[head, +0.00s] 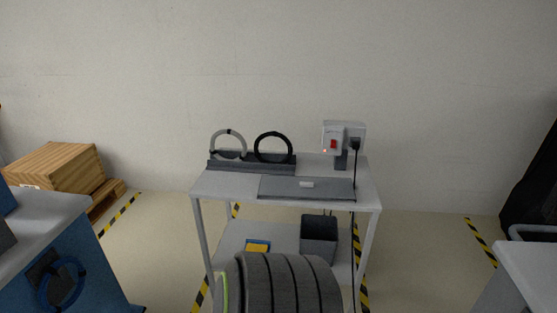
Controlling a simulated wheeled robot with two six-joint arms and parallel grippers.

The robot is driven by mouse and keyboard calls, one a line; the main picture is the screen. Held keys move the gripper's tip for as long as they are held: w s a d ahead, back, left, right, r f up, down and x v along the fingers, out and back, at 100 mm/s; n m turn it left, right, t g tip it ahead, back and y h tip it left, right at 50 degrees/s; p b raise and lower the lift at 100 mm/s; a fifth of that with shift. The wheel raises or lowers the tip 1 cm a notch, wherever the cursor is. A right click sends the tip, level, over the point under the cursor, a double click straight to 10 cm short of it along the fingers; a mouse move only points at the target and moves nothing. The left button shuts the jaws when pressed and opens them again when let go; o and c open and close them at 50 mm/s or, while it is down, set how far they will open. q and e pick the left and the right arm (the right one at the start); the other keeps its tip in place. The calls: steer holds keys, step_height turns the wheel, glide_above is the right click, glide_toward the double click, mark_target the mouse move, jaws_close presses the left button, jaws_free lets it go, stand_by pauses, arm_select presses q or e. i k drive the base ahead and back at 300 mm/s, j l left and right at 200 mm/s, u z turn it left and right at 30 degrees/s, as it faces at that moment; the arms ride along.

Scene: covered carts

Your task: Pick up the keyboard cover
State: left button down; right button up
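A flat dark grey panel with a small light handle on top, which looks like the keyboard cover (285,188), lies on the upper shelf of a light grey cart (219,186) straight ahead. Whatever lies under it is hidden. Neither of my grippers shows in the head view, and nothing is seen touching the cover.
A dark rack with two rings (251,165) stands behind the cover. A socket box (343,137) with a plugged cable stands at the right. The lower shelf holds a dark bin (319,240). Blue cabinet (78,260) left, grey table (525,265) right, wooden crate (58,165) far left.

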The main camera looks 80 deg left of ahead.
mark_target(297, 187)
steer(key=u, duration=2.45)
steer(key=i+j+z, duration=0.1)
steer(key=z, duration=0.25)
steer(key=j+z, duration=0.35)
steer(key=i+j+z, duration=0.1)
steer(key=z, duration=0.25)
